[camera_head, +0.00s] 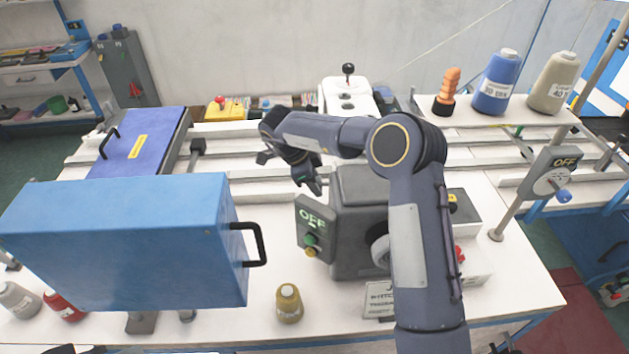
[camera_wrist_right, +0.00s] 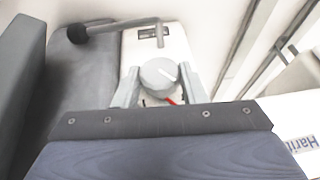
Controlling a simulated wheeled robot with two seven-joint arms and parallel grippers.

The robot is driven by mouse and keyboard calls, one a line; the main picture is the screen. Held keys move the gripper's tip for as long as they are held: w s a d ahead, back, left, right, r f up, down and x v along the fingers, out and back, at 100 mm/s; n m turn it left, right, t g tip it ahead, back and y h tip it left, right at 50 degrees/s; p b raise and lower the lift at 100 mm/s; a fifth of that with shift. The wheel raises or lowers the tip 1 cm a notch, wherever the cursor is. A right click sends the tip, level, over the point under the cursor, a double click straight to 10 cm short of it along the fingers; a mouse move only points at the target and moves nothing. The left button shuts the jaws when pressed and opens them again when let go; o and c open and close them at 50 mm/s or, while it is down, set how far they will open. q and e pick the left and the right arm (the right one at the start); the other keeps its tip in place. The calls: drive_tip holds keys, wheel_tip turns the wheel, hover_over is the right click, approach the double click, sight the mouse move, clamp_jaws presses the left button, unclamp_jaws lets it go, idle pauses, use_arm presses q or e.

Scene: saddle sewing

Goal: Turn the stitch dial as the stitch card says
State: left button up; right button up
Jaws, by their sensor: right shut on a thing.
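The stitch dial (camera_wrist_right: 158,74) is a round grey knob with a white line, on the machine's pale plate in the right wrist view. A red mark shows beside its lower right edge. My right gripper (camera_wrist_right: 160,86) has one finger on each side of the dial and is shut on it. In the head view my right gripper (camera_head: 292,172) reaches down behind the sewing machine (camera_head: 358,215), and the dial is hidden. A small card (camera_head: 378,291), perhaps the stitch card, lies in front of the machine, partly covered by my right arm; its text is not fully readable. My left gripper is not seen.
A blue box with a black handle (camera_head: 125,240) fills the left front. An olive spool (camera_head: 289,304) stands at the front. An OFF panel (camera_head: 315,229) is on the machine's left side. A lever with a dark knob (camera_wrist_right: 110,28) is near the dial.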

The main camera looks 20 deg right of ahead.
drive_tip(key=t, duration=0.1)
drive_tip(key=t+b, duration=0.1)
drive_tip(key=shift+s+f+t+h, duration=0.2)
drive_tip(key=shift+s+t+h, duration=0.1)
drive_tip(key=shift+t+h, duration=0.1)
drive_tip(key=shift+c, duration=0.2)
drive_tip(key=shift+a+f+m+t+h+b, duration=0.1)
drive_tip(key=shift+m+t+h+b, duration=0.25)
drive_tip(key=shift+t+b, duration=0.65)
drive_tip(key=shift+r, duration=0.2)
drive_tip(key=o, duration=1)
